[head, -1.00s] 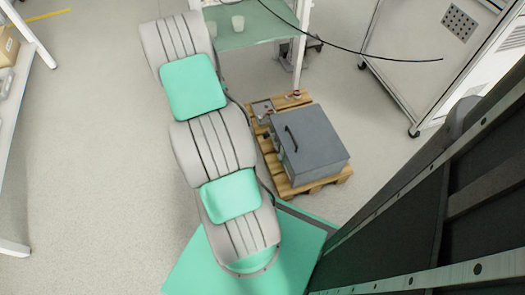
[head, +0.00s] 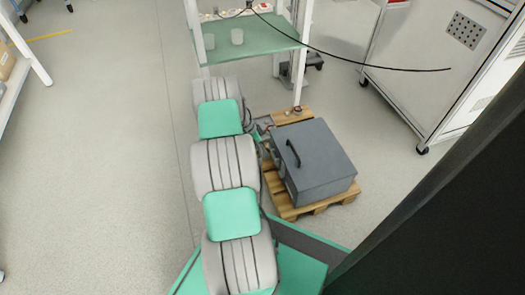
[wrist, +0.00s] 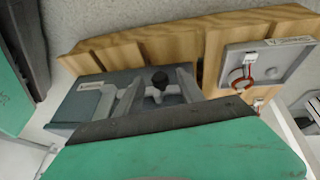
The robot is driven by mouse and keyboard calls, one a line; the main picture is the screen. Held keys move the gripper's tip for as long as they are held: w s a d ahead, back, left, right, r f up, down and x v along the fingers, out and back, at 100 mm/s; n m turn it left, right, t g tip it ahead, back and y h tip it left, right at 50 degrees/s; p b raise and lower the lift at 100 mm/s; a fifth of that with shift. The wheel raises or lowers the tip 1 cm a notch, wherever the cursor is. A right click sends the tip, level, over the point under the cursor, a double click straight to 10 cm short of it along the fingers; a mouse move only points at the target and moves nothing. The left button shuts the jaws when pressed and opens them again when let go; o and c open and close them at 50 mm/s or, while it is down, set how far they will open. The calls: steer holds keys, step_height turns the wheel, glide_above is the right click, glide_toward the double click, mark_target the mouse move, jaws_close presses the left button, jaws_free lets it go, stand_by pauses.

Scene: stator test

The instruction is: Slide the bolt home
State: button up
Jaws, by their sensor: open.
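The grey metal box (head: 318,155) with a dark handle on its lid stands on a wooden pallet. Its side facing my arm is mostly hidden in the head view. In the wrist view, a blue-grey face (wrist: 68,108) shows with a small label and a pale bracket. The rest of the bolt is hidden behind the fingers and my green-covered wrist.
The wooden pallet (head: 283,208) reaches past the box. A green-topped table (head: 262,40) with cups stands behind, and a pale cabinet (head: 440,75) at the right. The floor at left is clear.

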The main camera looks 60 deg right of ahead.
steer(key=shift+c, duration=0.4)
jaws_close()
stand_by(0.9)
